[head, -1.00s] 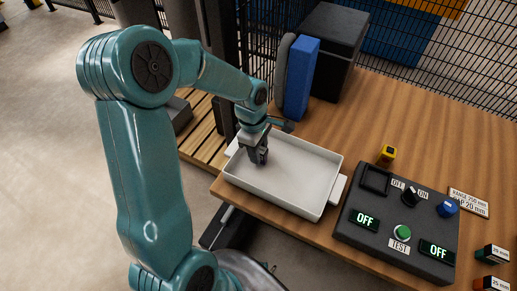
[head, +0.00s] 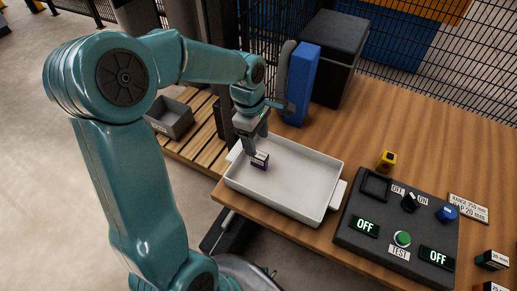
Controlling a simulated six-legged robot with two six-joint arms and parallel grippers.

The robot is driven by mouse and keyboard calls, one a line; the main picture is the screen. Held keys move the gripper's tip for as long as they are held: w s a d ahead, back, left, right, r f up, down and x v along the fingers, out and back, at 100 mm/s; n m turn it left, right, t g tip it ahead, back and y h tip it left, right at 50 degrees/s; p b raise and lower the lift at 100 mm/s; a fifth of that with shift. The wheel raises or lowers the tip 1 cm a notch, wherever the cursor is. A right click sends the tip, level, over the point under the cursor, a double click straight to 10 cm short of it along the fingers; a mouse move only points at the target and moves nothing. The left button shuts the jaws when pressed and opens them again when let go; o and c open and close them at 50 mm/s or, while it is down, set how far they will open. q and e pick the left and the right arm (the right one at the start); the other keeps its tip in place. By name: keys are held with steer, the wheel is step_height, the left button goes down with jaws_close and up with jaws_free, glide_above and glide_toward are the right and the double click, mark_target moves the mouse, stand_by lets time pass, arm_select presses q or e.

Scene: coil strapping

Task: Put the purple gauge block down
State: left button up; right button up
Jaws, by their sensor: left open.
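The purple gauge block (head: 260,160) is a small dark block with a pale label face. It rests in the left part of the white tray (head: 318,205) on the wooden bench. My left gripper (head: 253,148) is open just above and behind the block, apart from it or nearly so; the exact gap is hard to tell. My right gripper is not in view.
A dark control box (head: 385,243) with two OFF displays stands right of the tray. A yellow block (head: 387,160) sits behind it. A blue upright block (head: 302,85) and a black box (head: 335,50) stand behind the tray. A grey bin (head: 170,118) lies left.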

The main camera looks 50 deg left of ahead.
arm_select(q)
steer(key=r, duration=0.4)
steer(key=shift+s+a+r, duration=0.1)
steer(key=shift+a+r, duration=0.15)
steer(key=shift+r, duration=0.05)
